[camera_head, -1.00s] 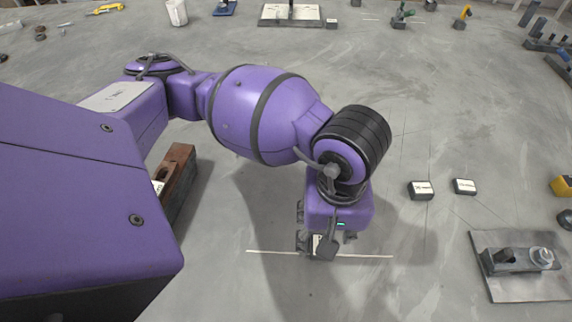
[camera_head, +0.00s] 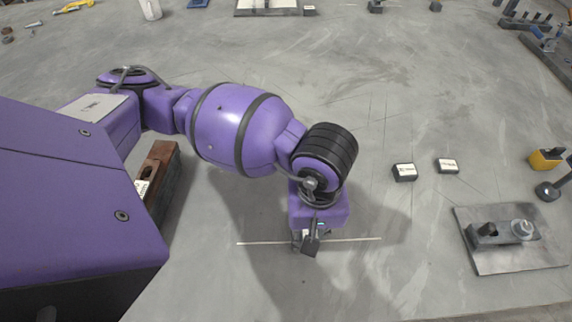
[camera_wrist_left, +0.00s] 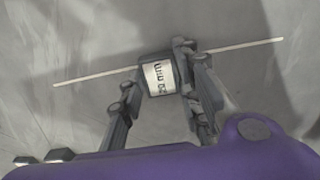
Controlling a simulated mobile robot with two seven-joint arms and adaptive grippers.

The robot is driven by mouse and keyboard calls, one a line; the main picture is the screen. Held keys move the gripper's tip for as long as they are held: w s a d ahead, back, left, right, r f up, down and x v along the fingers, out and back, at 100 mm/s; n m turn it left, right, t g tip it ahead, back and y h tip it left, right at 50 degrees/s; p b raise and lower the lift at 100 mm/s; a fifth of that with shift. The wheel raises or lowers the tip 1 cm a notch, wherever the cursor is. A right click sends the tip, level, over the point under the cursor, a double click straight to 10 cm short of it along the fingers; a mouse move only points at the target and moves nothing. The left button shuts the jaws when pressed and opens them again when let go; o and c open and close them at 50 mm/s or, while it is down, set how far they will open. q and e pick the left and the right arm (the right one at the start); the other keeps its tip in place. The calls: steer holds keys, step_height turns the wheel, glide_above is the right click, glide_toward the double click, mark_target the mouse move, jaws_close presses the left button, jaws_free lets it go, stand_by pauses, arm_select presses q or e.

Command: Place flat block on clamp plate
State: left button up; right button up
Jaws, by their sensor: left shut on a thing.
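My left gripper (camera_head: 307,240) points down low over the grey surface at the picture's middle. It is shut on a small dark block with a white printed label, which I take to be the flat block (camera_wrist_left: 160,76); it shows between the fingers in the left wrist view. In the head view the fingers mostly hide this block. The clamp plate (camera_head: 530,256) is a grey square plate at the right, well apart from the gripper. A dark clamp bar (camera_head: 490,234) with a round light nut (camera_head: 522,229) sits on it. My right gripper is not in view.
Two small dark labelled blocks (camera_head: 404,172) (camera_head: 447,166) lie between the gripper and the plate's back side. A thin pale strip (camera_head: 355,240) runs beside the held block. A yellow-and-black item (camera_head: 546,158) stands behind the plate. A brown block (camera_head: 160,180) is at left.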

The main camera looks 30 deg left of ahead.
arm_select(q)
steer(key=shift+w+r, duration=0.1)
steer(key=shift+r, duration=0.1)
jaws_close()
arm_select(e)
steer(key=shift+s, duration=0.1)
arm_select(q)
steer(key=shift+r, duration=0.55)
steer(key=shift+s+d+r+m+p, duration=0.8)
steer(key=shift+s+d+r+p, duration=3.6)
steer(key=shift+s+r, duration=1.5)
steer(key=w+a+r+m+p, duration=0.1)
steer(key=w+a+r+m, duration=0.1)
steer(key=w+a+r, duration=0.3)
steer(key=w+a+r+m+p, duration=0.2)
steer(key=w+a+r, duration=0.3)
steer(key=w+a, duration=0.5)
steer(key=shift+w+m, duration=0.6)
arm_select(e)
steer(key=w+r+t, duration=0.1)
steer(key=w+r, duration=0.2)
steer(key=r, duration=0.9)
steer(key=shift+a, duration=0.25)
